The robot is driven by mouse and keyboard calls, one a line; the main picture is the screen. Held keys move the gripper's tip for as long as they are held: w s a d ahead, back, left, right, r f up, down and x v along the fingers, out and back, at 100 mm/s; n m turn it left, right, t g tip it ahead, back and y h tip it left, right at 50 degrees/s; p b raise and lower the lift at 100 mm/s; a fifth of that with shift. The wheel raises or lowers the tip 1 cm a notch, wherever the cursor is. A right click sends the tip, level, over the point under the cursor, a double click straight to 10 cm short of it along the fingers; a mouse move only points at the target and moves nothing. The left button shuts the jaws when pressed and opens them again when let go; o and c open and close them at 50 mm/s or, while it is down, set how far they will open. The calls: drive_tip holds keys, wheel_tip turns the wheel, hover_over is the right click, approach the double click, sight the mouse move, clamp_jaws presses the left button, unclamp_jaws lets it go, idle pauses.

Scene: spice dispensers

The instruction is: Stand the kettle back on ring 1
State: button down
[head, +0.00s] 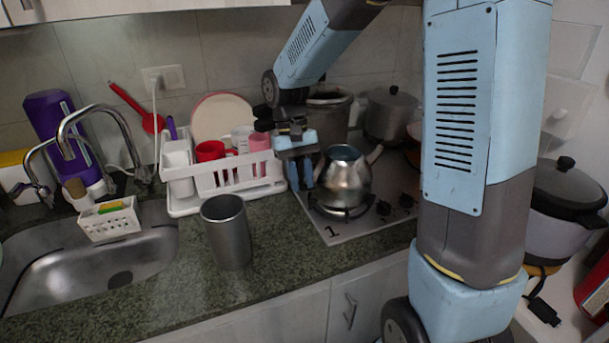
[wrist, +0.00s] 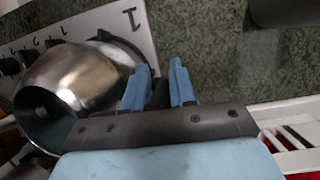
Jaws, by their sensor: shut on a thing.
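The shiny metal kettle (head: 346,182) is at the front-left burner, ring 1 (head: 341,211), its spout pointing right and back. Its round body also shows in the wrist view (wrist: 85,75). It looks roughly upright; I cannot tell whether its base rests on the ring or is slightly above it. A printed "1" marks the hob plate in front. My gripper (head: 300,185) is at the kettle's left side, pointing down. In the wrist view its blue fingers (wrist: 160,82) close on a dark piece, seemingly the kettle's handle, which is mostly hidden.
A white dish rack (head: 225,188) with cups and a plate stands just left of my gripper. A grey metal cylinder (head: 227,232) stands on the counter in front of it. Large pots (head: 391,115) stand behind the kettle. The sink (head: 90,268) is far left.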

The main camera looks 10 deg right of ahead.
drive_tip(key=c, duration=0.9)
unclamp_jaws()
drive_tip(key=shift+r, duration=0.35)
drive_tip(key=d+v, duration=0.1)
drive_tip(key=v, duration=0.6)
drive_tip(key=s+d+r+t, duration=0.2)
drive_tip(key=s+d+t, duration=0.1)
drive_tip(key=s, duration=0.3)
drive_tip(key=s+d+r+m+t, duration=0.1)
drive_tip(key=s+d+r+t, duration=0.2)
drive_tip(key=s+d, duration=0.2)
drive_tip(key=s+d+r+t+y, duration=0.1)
drive_tip(key=s+d+r+t, duration=0.2)
drive_tip(key=s, duration=0.4)
drive_tip(key=shift+s+d+m, duration=0.3)
drive_tip(key=shift+d, duration=0.25)
